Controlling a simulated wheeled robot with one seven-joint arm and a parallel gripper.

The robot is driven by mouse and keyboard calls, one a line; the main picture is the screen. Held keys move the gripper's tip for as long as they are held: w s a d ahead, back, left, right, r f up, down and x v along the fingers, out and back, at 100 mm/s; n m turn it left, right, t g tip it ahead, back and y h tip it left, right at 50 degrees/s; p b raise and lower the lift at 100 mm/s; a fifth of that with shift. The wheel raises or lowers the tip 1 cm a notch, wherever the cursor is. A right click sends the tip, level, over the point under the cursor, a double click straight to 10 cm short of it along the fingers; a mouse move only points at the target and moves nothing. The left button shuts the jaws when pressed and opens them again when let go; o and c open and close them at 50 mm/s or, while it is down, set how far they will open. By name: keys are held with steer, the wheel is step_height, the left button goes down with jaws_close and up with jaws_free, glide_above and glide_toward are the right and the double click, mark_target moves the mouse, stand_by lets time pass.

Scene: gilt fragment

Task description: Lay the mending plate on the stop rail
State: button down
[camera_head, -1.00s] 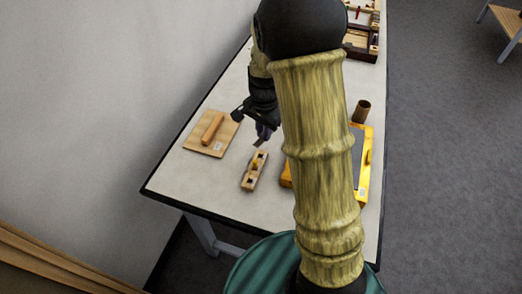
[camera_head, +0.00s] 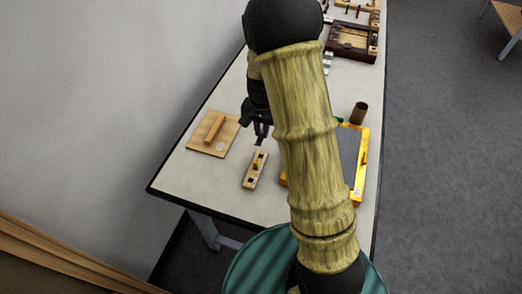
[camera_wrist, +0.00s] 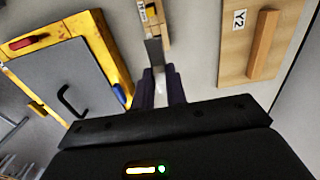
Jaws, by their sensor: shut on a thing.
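The mending plate appears to be the thin grey metal strip (camera_wrist: 155,52) between my gripper's fingers in the wrist view. My gripper (camera_wrist: 159,80) is shut on it, and the strip sticks out past the fingertips. The stop rail appears to be the orange-brown wooden bar (camera_head: 214,128) on the board (camera_head: 202,146). In the wrist view the bar (camera_wrist: 263,44) lies to the right of my gripper, apart from the plate.
A yellow case (camera_head: 360,172) with a grey panel stands right of the block, partly behind my arm. A brown cup (camera_head: 359,112) stands behind it. Wooden trays (camera_head: 352,42) are at the far end. Bare tabletop (camera_head: 215,185) lies in front of the board.

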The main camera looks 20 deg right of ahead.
glide_above(262, 153)
step_height(262, 153, down, 4)
steer(key=shift+s+f+p, duration=0.15)
steer(key=shift+f+p, duration=0.05)
steer(key=shift+p, duration=0.15)
steer(key=shift+f, duration=0.3)
steer(key=shift+f, duration=0.1)
steer(key=shift+f+p, duration=0.4)
steer(key=shift+f, duration=1.55)
steer(key=shift+f, duration=0.15)
steer(key=c, duration=1.4)
jaws_free()
steer(key=shift+c, duration=0.2)
step_height(262, 153, up, 12)
steer(key=shift+r+b, duration=0.15)
steer(key=shift+b, duration=0.9)
